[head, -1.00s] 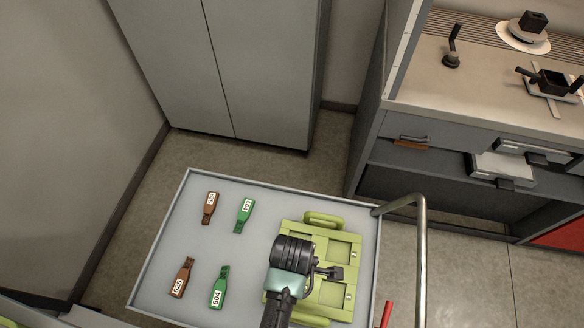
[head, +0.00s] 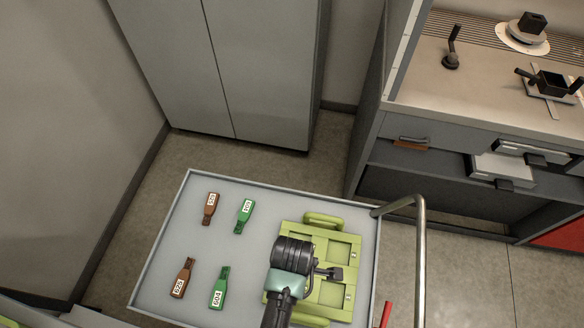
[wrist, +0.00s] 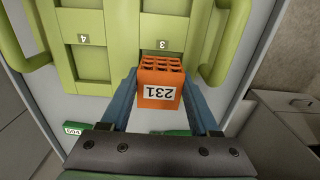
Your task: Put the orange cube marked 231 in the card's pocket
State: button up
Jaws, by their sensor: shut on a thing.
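The orange cube marked 231 (wrist: 160,92) has a lattice top and a white label that reads upside down in the wrist view. My gripper (wrist: 160,78) is shut on it, one blue-grey finger on each side. The yellow-green card (wrist: 118,35) has several square pockets and lies on a grey tray top. The cube covers most of the pocket below the number 3; I cannot tell whether it is above or inside it. The pocket by number 4 (wrist: 91,62) looks empty. In the head view my arm covers part of the card (head: 289,228) and hides the cube.
Two brown tags (head: 210,209) (head: 181,279) and two green tags (head: 244,216) (head: 219,288) lie left of the card. A metal rail (head: 422,255) stands at the right. The card has raised handles (head: 323,220). The tray top's left side has free room.

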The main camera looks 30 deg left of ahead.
jog(key=shift+f+b, duration=0.45)
jog(key=shift+f, duration=0.45)
dwell(0.6)
jog(key=o, duration=1.4)
jog(key=shift+c, duration=0.2)
jog(key=shift+o, duration=0.2)
jog(key=shift+r, duration=0.15)
notch_tip(320, 180, up, 5)
jog(key=p, duration=0.5)
jog(key=shift+p, duration=0.35)
notch_tip(320, 180, up, 13)
